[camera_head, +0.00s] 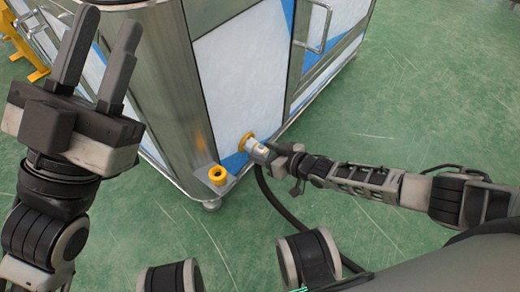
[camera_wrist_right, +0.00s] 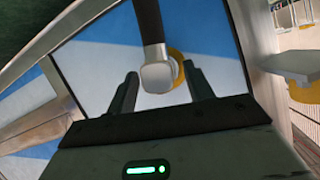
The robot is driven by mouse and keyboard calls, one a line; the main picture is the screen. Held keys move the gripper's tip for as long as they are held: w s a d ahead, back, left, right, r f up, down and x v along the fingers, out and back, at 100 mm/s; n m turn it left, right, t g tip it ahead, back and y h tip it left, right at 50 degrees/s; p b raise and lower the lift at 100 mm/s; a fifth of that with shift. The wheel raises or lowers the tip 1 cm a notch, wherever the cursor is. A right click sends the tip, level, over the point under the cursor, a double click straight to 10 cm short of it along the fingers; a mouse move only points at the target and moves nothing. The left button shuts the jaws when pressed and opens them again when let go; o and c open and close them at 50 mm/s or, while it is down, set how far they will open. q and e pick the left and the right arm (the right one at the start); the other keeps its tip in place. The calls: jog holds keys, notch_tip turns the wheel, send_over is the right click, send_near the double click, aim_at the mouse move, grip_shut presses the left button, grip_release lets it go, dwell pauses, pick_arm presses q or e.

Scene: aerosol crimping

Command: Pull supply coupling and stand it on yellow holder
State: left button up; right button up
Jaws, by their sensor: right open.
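The supply coupling (camera_head: 257,151) is a silver fitting seated at a yellow ring (camera_head: 247,141) low on the machine's side, with a black hose hanging from it. In the right wrist view, the coupling (camera_wrist_right: 157,77) lies between the two fingers of my right gripper (camera_wrist_right: 161,88), which is open with gaps on both sides. In the head view, my right gripper (camera_head: 279,156) is at the coupling, its fingers hard to make out. The yellow holder (camera_head: 218,174) is an empty-looking ring on a small grey bracket left of the coupling. My left gripper (camera_head: 97,58) is open and empty, raised at the left.
The machine cabinet (camera_head: 240,75) has steel edges, white and blue panels and door handles. The black hose (camera_head: 285,212) runs down toward my base. A yellow stand (camera_head: 25,50) is at the far left. Green floor (camera_head: 440,75) is clear on the right.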

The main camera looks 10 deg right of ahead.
jog(key=c, duration=1)
jog(key=shift+d, duration=0.1)
grip_shut()
jog(key=shift+d, duration=0.1)
jog(key=shift+s+d, duration=0.25)
jog(key=shift+s+d+p, duration=0.45)
jog(key=shift+s+p, duration=0.15)
jog(key=shift+s, duration=0.25)
jog(key=shift+s+d+p, duration=0.55)
jog(key=shift+s+d, duration=0.4)
jog(key=shift+s, duration=0.3)
